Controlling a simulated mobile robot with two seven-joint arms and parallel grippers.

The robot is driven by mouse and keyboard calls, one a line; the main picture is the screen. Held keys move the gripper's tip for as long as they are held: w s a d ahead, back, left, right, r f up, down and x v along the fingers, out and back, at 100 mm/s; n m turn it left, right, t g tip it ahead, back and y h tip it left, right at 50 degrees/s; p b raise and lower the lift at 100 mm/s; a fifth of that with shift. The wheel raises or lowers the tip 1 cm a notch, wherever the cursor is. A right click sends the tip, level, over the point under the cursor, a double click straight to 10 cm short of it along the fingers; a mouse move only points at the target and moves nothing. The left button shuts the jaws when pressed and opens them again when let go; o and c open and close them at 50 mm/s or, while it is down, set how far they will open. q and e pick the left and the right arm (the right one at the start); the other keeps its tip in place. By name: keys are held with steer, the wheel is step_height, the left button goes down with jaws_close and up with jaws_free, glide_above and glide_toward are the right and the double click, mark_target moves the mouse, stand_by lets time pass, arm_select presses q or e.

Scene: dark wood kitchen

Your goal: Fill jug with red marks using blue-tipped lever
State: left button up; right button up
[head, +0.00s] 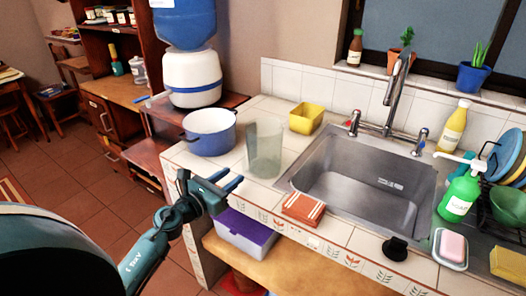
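A clear, see-through jug (264,150) stands upright on the tiled counter, left of the sink; I cannot make out red marks on it. The chrome tap (391,100) behind the sink (362,180) has a blue-tipped lever (420,140) on its right and a red-tipped lever (352,122) on its left. My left gripper (232,184) is in front of the counter edge, below and left of the jug, apart from it. Its two fingers look parted, with nothing between them. My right gripper is out of view.
A blue pot (210,132) stands left of the jug, and a yellow tub (306,118) behind it. A green soap bottle (460,192) stands right of the sink. A water dispenser (192,78) stands at back left.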

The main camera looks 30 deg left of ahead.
mark_target(243, 169)
arm_select(q)
steer(key=w, duration=0.2)
steer(key=w+d, duration=0.1)
steer(key=w, duration=0.1)
steer(key=w+p, duration=0.1)
steer(key=w, duration=0.1)
steer(key=shift+w+d, duration=0.15)
steer(key=shift+d, duration=0.15)
steer(key=shift+c, duration=0.2)
jaws_close()
steer(key=shift+r, duration=0.1)
